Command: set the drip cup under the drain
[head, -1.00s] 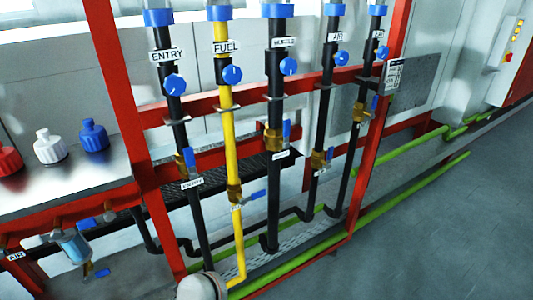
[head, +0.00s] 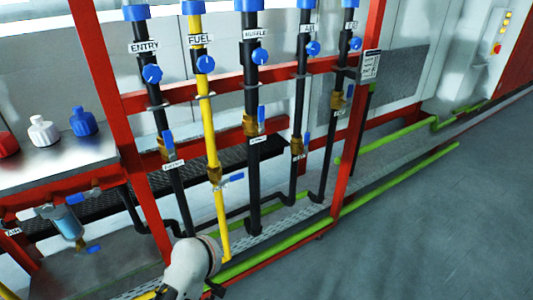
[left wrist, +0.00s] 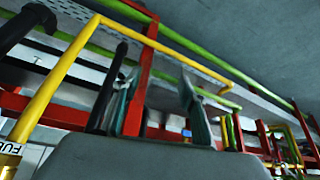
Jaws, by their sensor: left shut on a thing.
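A filter with a pale blue bowl (head: 67,222) hangs under the bench at the left of the head view. A small brass drain valve (head: 81,243) with a blue handle is at its bottom. In the left wrist view my left gripper (left wrist: 157,95) shows two grey-green fingers with a gap between them. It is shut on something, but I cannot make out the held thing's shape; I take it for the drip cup. In the head view my white arm link is at the bottom, in front of the pipe rack, well right of the filter. My right gripper is not in view.
A red frame (head: 107,110) carries several black pipes and a yellow pipe (head: 208,125) with blue valves. A steel bench (head: 55,163) holds red, white and blue bottles. Green pipes (head: 400,182) run low along the floor. The grey floor (head: 440,240) at right is open.

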